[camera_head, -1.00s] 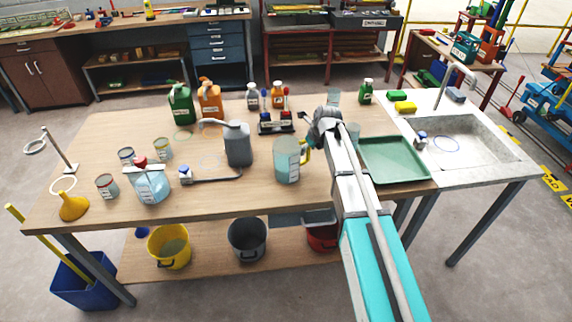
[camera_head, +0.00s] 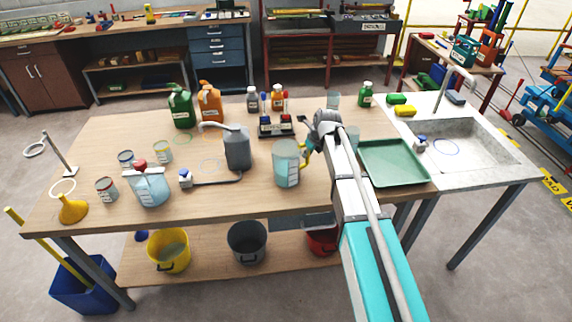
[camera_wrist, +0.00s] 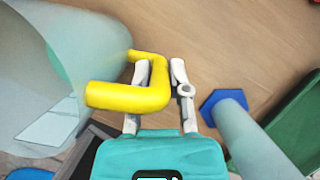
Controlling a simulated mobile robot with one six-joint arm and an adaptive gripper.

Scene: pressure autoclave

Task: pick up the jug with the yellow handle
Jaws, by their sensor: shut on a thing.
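The jug (camera_head: 286,165) is pale blue and translucent, with a white label and a yellow handle (camera_head: 304,158) on its right side. It stands upright near the front middle of the wooden table; I cannot tell whether its base touches the top. My gripper (camera_head: 310,146) is at the handle, to the right of the jug body. In the wrist view, the jug body (camera_wrist: 100,45) fills the left side, and the yellow handle (camera_wrist: 125,97) runs to my gripper (camera_wrist: 158,75), which is shut on it. The arm hides part of the gripper in the head view.
A grey can (camera_head: 238,150) with a spout stands left of the jug. A green tray (camera_head: 395,162) lies to the right, beside the sink. A clear vessel with a blue foot (camera_wrist: 225,103) stands close right of the gripper. A small dark rack (camera_head: 276,127) is behind.

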